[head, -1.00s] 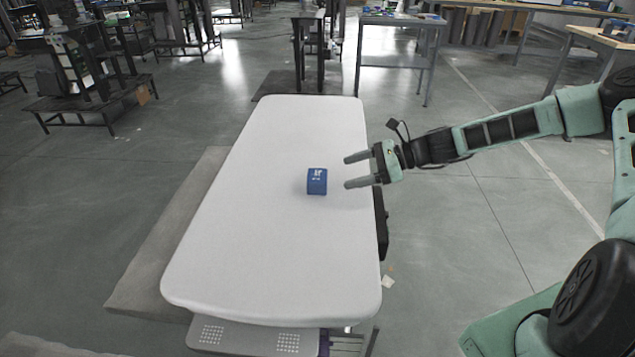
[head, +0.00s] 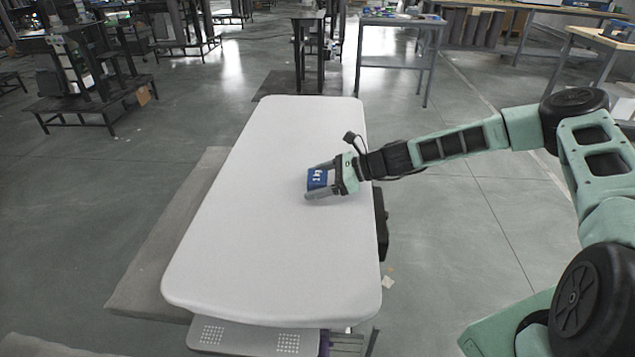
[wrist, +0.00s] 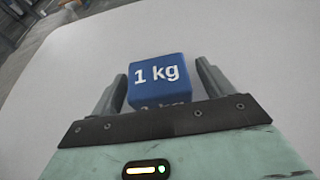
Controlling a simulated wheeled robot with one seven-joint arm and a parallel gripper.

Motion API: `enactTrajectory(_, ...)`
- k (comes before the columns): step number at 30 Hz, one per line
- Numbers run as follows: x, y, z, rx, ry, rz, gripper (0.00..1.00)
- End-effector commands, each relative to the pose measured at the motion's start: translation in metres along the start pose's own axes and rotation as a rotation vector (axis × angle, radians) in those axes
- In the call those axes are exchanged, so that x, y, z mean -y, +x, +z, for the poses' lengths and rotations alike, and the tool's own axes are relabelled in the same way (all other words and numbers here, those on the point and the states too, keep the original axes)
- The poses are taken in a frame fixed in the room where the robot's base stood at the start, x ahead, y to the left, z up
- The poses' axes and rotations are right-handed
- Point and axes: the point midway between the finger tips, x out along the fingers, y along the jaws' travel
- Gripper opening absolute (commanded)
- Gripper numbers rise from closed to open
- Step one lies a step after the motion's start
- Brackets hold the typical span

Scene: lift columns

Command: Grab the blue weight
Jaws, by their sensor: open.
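The blue weight (head: 317,179) is a small block on the white table top, right of the table's middle in the head view. In the wrist view the blue weight (wrist: 158,80) shows "1 kg" in white on its face. My gripper (head: 316,181) is open around it, with one finger on each side. In the wrist view my gripper (wrist: 160,88) shows a gap between each finger and the weight. The weight's lower part is hidden behind the gripper's palm edge there.
The long white table (head: 250,240) is otherwise bare. A grey platform (head: 150,270) lies along its left side on the floor. Metal workbenches (head: 400,22) and dark racks (head: 85,90) stand farther back.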

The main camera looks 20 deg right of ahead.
Motion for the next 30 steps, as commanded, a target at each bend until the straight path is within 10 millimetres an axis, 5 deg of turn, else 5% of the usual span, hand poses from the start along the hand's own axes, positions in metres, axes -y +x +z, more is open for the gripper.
enactTrajectory(2, 0.000, 0.000, 0.000, 0.000, 0.000, 0.000, 0.77)
enactTrajectory(10, 0.000, -0.001, 0.000, 0.000, 0.000, 0.000, 0.02)
enactTrajectory(20, 0.001, -0.003, 0.006, 0.002, -0.003, 0.000, 0.00)
enactTrajectory(30, 0.001, -0.023, 0.055, 0.001, -0.005, -0.001, 0.00)
